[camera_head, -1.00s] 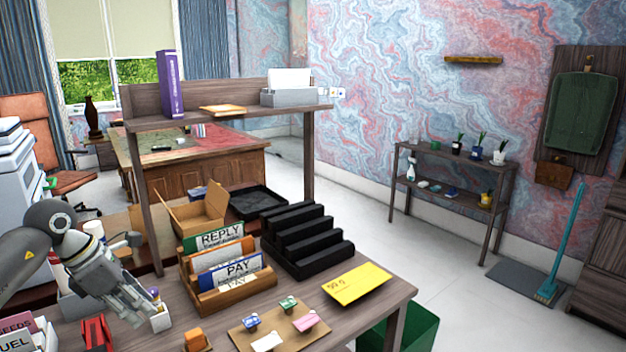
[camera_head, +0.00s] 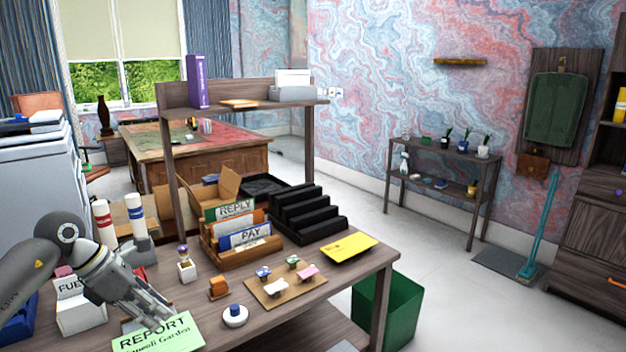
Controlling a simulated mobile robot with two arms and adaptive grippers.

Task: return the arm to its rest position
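My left arm comes in from the left edge of the head view. My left gripper (camera_head: 158,312) points down and right over the near left part of the desk (camera_head: 290,318). Its fingertips overlap the upper edge of a green card marked REPORT (camera_head: 165,338). I cannot tell whether they touch the card or whether the fingers are open or shut. My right gripper is not in view.
A white holder with a FUEL card (camera_head: 80,312) stands close beside the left gripper. A stamp (camera_head: 235,317), a pin board (camera_head: 285,285) and a wooden letter sorter (camera_head: 242,258) are to the right. A green bin (camera_head: 398,305) stands below the desk's right end.

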